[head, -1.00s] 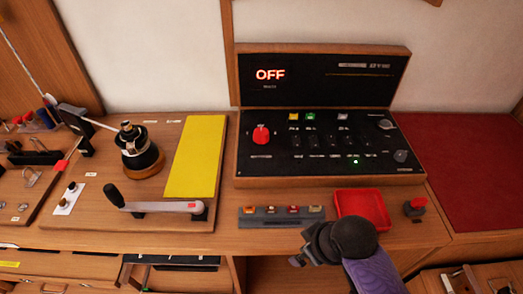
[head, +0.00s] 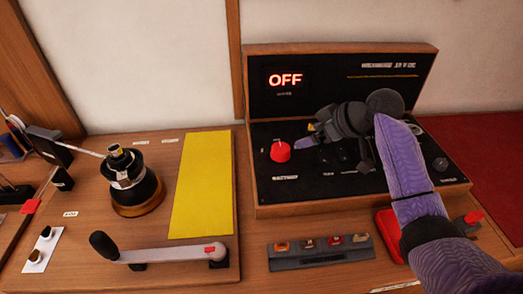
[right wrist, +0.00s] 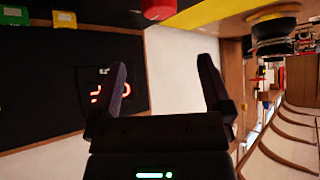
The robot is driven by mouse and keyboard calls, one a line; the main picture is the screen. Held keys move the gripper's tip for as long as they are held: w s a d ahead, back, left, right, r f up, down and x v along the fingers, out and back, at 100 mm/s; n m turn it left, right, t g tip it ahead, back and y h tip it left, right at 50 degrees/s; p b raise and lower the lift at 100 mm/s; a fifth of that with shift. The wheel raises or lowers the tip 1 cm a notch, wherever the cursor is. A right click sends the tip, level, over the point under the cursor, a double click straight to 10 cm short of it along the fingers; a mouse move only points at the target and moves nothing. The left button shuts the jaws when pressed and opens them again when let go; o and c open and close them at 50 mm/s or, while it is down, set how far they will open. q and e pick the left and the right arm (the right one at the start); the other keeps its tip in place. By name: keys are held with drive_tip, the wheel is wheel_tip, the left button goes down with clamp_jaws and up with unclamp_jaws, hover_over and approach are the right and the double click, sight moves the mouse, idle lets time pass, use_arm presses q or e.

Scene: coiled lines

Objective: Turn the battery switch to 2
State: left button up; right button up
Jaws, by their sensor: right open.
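The battery switch is a red knob (head: 280,151) at the left of the black panel (head: 270,193) in the head view. The display (head: 285,79) above it reads OFF in red. My right gripper (head: 312,136) is over the panel, just right of the knob and apart from it. In the right wrist view its two fingers (right wrist: 165,85) stand apart with nothing between them, and the red knob (right wrist: 158,9) shows at the top edge. The panel's middle controls are partly hidden by my right gripper and arm. My left gripper is not in view.
A yellow pad (head: 203,185) and a black winch (head: 132,180) lie to the left. A crank handle (head: 160,254) and a grey strip of fuses (head: 318,251) lie in front. A red tray (head: 391,233) is partly behind my right arm.

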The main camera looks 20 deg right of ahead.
sight(282, 148)
drive_tip(key=b+x, duration=0.2)
drive_tip(key=x, duration=0.3)
drive_tip(key=b+x, duration=0.2)
drive_tip(key=x, duration=0.4)
drive_tip(key=shift+s+f, duration=0.2)
drive_tip(key=shift+f, duration=0.1)
drive_tip(key=shift+w+a+f+b, duration=0.15)
drive_tip(key=shift+w+f+b, duration=0.15)
drive_tip(key=shift+w+f, duration=0.05)
